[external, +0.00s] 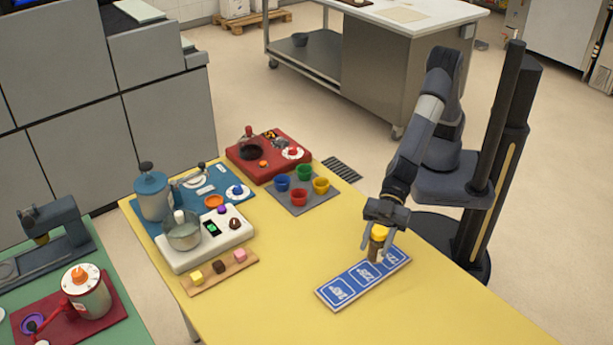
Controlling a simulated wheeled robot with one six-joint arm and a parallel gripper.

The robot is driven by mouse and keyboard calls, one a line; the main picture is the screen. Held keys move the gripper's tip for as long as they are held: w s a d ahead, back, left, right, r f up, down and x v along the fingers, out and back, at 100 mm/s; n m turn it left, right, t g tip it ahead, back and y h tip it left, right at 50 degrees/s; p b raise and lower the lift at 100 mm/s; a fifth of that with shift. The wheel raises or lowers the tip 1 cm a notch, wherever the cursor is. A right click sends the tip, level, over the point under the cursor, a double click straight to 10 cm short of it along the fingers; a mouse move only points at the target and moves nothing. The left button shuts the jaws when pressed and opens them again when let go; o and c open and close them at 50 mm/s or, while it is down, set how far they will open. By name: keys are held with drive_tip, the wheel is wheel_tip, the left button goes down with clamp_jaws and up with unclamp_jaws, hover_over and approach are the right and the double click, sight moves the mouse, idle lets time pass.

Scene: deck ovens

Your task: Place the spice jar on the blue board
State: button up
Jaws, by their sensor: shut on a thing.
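The spice jar (376,246), a small brown jar with a yellow lid, is at the right end of the blue board. The blue board (341,291) is a long panel with several blue white-marked squares and a pale edge, lying on the yellow table. My gripper (380,240) points down and is shut on the jar, with a finger at each side. The jar looks upright. I cannot tell whether its base touches the board or hangs just above it. The jar and gripper partly cover the board's right squares.
On the yellow table (262,313) stand a white machine with a metal bowl (183,233), a wooden strip of small blocks (222,271), a grey tray of coloured cups (298,207) and a red unit (266,172). The table's front middle is clear.

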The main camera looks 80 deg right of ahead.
sight(374, 254)
drive_tip(key=shift+f+b, duration=0.65)
drive_tip(key=shift+f, duration=1.15)
drive_tip(key=shift+f, duration=0.2)
drive_tip(key=o, duration=1)
drive_tip(key=shift+o, duration=0.2)
drive_tip(key=shift+r, duration=0.1)
drive_tip(key=shift+r, duration=0.2)
drive_tip(key=v, duration=1.2)
drive_tip(key=shift+f, duration=0.15)
drive_tip(key=shift+a, duration=0.1)
